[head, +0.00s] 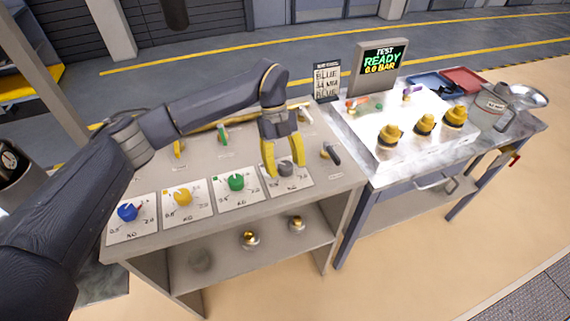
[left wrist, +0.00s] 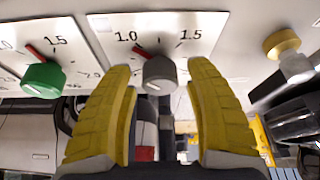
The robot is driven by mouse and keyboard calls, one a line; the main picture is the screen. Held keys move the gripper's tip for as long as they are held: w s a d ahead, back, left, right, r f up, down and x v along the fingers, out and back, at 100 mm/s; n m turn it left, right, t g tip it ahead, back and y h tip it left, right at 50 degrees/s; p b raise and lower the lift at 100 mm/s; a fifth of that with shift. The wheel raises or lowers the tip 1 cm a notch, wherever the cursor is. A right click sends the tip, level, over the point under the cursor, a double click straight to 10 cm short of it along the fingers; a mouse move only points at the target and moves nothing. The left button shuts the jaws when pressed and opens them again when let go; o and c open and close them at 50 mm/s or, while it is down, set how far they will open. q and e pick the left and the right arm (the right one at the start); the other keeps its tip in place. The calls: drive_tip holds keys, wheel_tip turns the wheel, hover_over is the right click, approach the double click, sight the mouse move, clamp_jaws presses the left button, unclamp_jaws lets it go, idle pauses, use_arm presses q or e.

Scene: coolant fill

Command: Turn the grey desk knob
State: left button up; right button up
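The grey desk knob (head: 287,168) sits on the rightmost white dial card of the desk panel. My left gripper (head: 286,170) is over it with its yellow fingers pointing down. In the left wrist view the grey knob (left wrist: 160,73) lies between the two fingers (left wrist: 158,75), with a gap on each side, so the gripper is open and not touching it there. The knob's red pointer lies between the 1.0 and 1.5 marks in that view. My right gripper is not in view.
Green (head: 236,182), yellow (head: 183,197) and blue (head: 127,212) knobs stand in a row to the left. A black-handled lever (head: 331,153) is close on the right. Behind are small coloured valves. A side table holds a screen (head: 379,63) reading READY and yellow-capped fittings (head: 424,125).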

use_arm(q)
clamp_jaws()
drive_tip(key=shift+m, duration=0.3)
drive_tip(key=m+y, duration=0.1)
drive_tip(key=m, duration=0.2)
drive_tip(key=shift+w+d+m+y, duration=0.1)
drive_tip(key=shift+m+y, duration=0.2)
drive_tip(key=shift+m, duration=0.1)
drive_tip(key=m+y, duration=0.1)
drive_tip(key=m, duration=0.3)
drive_tip(key=shift+m+y, duration=0.3)
drive_tip(key=shift+y, duration=0.1)
drive_tip(key=m, duration=0.2)
drive_tip(key=m+t+y, duration=0.1)
drive_tip(key=m, duration=0.1)
drive_tip(key=shift+d+y, duration=0.1)
drive_tip(key=shift+y, duration=0.2)
drive_tip(key=shift+m+t+y, duration=0.4)
drive_tip(key=shift+m+t, duration=0.1)
drive_tip(key=shift+m, duration=1.5)
